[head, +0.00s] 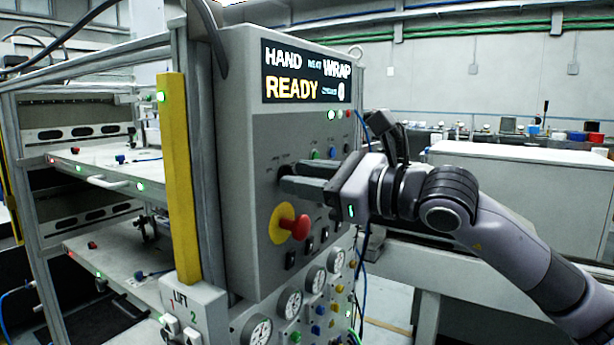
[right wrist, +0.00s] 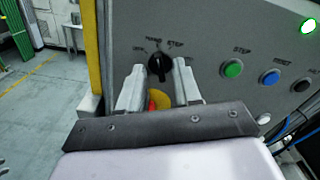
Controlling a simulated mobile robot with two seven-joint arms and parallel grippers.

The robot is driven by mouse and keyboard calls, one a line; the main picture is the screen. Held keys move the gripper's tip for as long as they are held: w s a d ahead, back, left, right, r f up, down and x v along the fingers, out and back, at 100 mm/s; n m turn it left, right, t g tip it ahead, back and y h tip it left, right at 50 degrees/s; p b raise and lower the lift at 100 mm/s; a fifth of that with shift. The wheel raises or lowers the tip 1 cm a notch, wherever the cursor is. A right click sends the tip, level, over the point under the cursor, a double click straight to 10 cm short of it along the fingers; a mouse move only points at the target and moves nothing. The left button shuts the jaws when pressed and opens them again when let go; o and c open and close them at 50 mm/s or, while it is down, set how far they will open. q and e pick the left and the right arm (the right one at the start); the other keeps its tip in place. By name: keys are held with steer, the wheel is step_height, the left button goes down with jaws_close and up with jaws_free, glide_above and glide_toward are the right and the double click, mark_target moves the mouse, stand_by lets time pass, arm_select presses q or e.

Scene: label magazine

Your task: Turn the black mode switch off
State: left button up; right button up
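The black mode switch (right wrist: 158,66) is a round knob on the grey control panel (head: 262,140), with small labels in an arc above it. In the right wrist view it shows between the fingertips of my right gripper (right wrist: 157,76). The gripper is open, one finger on each side of the knob, with a gap visible to both. In the head view my right gripper (head: 282,177) reaches the panel from the right, and its fingers largely hide the switch. The display (head: 310,76) reads HAND, WRAP and READY. My left gripper is not in view.
A red emergency stop (head: 300,227) on a yellow disc sits just below the fingers. Green (right wrist: 233,68), blue (right wrist: 270,76) and black (right wrist: 302,85) buttons lie to the right of the switch. A yellow post (head: 178,180) stands left of the panel. Gauges (head: 288,303) are lower down.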

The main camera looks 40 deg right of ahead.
jaws_close()
steer(key=shift+f+n+b, duration=0.1)
steer(key=shift+n+b, duration=0.65)
steer(key=shift+n, duration=0.35)
steer(key=shift+n+b, duration=0.6)
steer(key=shift+n, duration=0.6)
steer(key=n+b, duration=0.1)
steer(key=n, duration=0.2)
steer(key=shift+n, duration=0.7)
steer(key=shift+o, duration=0.6)
jaws_free()
